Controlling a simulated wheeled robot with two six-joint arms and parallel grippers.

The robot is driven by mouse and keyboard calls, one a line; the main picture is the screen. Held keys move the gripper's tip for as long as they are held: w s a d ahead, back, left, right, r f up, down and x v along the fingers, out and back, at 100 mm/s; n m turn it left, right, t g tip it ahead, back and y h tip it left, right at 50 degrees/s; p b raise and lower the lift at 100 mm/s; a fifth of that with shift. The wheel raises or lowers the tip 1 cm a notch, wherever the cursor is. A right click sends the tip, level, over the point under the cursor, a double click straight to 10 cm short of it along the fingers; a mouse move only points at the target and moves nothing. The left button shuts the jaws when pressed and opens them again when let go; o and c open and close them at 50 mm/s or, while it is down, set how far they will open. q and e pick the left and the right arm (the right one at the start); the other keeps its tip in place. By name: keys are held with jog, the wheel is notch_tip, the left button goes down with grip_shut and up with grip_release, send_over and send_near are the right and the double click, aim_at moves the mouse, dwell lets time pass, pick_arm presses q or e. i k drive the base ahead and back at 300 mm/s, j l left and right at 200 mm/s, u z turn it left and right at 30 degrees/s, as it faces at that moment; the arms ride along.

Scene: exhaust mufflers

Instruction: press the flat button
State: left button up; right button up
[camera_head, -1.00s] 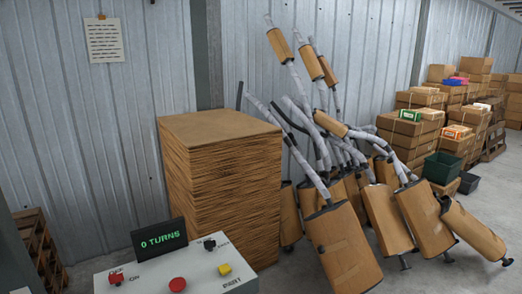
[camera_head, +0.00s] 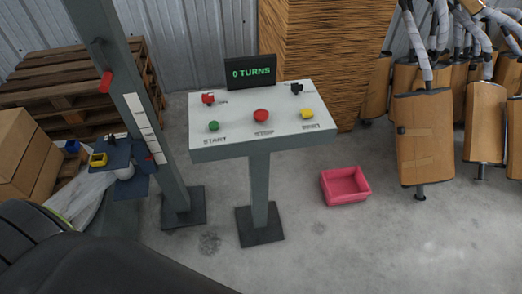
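A white control panel (camera_head: 240,140) stands on a grey post in the middle of the head view. A red switch (camera_head: 208,98) is at the back left and a black switch (camera_head: 296,88) at the back right. I cannot tell for certain which button is the flat one. Neither of my grippers is in view.
A display (camera_head: 251,71) behind the panel reads "0 TURNS". A pink bin (camera_head: 345,186) lies on the floor right of the post. Wrapped mufflers (camera_head: 424,135) stand at right. A large dark shape fills the lower left.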

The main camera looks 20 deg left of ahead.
aim_at(213, 125)
jog(key=i+l+u, duration=0.15)
jog(key=l+u, duration=0.25)
jog(key=i+l+u, duration=0.1)
jog(key=u, duration=0.25)
jog(key=l+u, duration=0.4)
